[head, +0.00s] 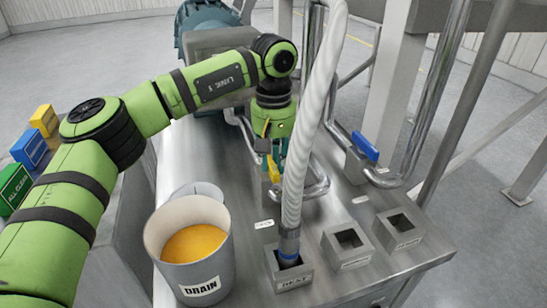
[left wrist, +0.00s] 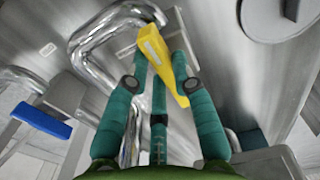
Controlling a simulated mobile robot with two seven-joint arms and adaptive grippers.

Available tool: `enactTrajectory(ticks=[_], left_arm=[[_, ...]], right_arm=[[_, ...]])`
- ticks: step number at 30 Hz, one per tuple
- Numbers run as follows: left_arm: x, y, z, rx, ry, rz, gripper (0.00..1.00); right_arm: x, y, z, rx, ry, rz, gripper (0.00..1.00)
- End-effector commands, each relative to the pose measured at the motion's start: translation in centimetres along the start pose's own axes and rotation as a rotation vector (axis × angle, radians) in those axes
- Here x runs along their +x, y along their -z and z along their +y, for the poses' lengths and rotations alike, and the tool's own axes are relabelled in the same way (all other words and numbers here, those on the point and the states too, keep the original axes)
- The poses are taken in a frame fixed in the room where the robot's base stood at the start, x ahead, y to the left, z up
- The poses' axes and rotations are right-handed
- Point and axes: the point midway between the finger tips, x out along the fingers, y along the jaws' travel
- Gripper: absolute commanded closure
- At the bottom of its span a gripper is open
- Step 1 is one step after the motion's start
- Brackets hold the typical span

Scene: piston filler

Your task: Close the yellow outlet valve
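The yellow outlet valve handle (head: 272,168) sits on the steel pipework behind the ribbed white hose in the head view. In the left wrist view the yellow handle (left wrist: 163,62) lies at a slant between the teal fingers of my left gripper (left wrist: 161,62). My left gripper also shows in the head view (head: 274,155), pointing down at the handle and partly hiding it. Its fingertips are close on both sides of the handle. I cannot tell whether they press on it. My right gripper is not in view.
The ribbed hose (head: 312,120) runs down in front of the valve into a socket marked REST (head: 290,277). A grey DRAIN bucket (head: 188,275) with orange liquid stands at the front left. A blue valve handle (head: 364,146) is to the right. Two more sockets stand at the right.

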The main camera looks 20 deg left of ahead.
Motion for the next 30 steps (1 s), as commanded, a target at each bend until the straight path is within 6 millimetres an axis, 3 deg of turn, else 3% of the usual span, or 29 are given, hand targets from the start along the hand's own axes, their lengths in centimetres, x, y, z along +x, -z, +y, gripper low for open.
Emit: enactTrajectory(ticks=[5,14,30], left_arm=[[0.03,0.03,-0.03,-0.003,0.001,0.0,1.0],[0.1,0.1,0.09,-0.084,0.002,0.0,1.0],[0.1,0.53,0.57,-0.548,0.002,0.0,1.0]], right_arm=[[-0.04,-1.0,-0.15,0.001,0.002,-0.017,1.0],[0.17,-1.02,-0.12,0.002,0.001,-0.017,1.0],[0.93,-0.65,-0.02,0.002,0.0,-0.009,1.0]])
